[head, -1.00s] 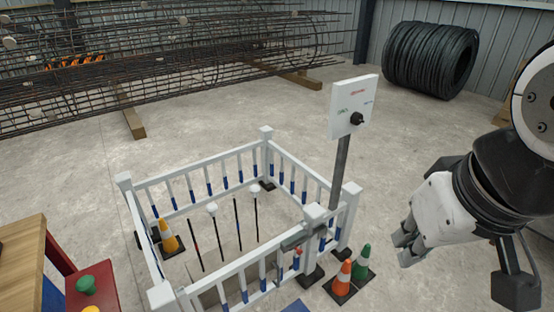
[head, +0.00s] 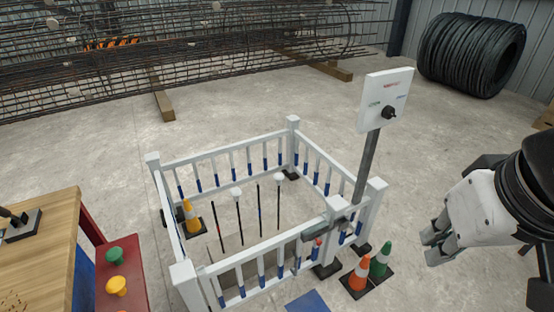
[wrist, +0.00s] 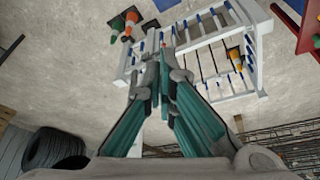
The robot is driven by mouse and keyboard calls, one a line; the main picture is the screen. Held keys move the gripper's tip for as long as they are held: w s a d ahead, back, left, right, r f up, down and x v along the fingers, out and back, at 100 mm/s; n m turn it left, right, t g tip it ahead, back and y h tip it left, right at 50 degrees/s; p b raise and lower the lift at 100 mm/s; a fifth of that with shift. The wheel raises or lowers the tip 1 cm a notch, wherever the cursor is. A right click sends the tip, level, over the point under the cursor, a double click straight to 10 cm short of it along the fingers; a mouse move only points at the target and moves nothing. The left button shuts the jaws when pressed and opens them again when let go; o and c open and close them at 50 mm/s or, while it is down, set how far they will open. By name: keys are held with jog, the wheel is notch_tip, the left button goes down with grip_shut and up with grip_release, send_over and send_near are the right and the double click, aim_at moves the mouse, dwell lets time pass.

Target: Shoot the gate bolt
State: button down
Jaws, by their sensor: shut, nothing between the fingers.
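A small white fence pen (head: 225,155) with blue-banded bars stands on the concrete floor; it also shows in the wrist view (wrist: 250,75). At its front right corner, a grey metal bolt fitting (head: 322,231) sits by the top of a white post (head: 337,208), with a small red part (head: 318,243) just below. Whether the bolt is drawn or shot is too small to tell. My gripper (head: 431,246) is shut and empty, to the right of the pen and apart from it. In the wrist view its fingers (wrist: 165,62) overlap the fence in the picture.
An orange cone (head: 359,273) and a green cone (head: 381,259) stand beside the front right corner. A white panel with a black knob (head: 388,112) rises on a post behind. A wooden table (head: 45,240) is at left.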

jog(key=shift+w, duration=0.1)
jog(key=w+a+f+n+g+h+b, duration=0.1)
jog(key=w+f+n+b, duration=0.65)
jog(key=w+f, duration=0.6)
jog(key=w+a+f+n+g+h+b, duration=0.15)
jog(key=w+f+n+b, duration=0.6)
jog(key=w, duration=0.85)
jog(key=w+a+f+n+b, duration=0.2)
jog(key=w+f+n+b, duration=0.1)
jog(key=f, duration=0.9)
jog(key=w+a+f+n+b, duration=0.3)
jog(key=w+f+n+b, duration=0.1)
jog(key=f, duration=0.9)
jog(key=w+a+f+n+b, duration=0.3)
jog(key=w+f+b, duration=0.2)
jog(key=f, duration=0.8)
jog(key=shift+w+a+f+n, duration=0.2)
jog(key=shift+w+f+n, duration=0.1)
jog(key=shift+w, duration=0.55)
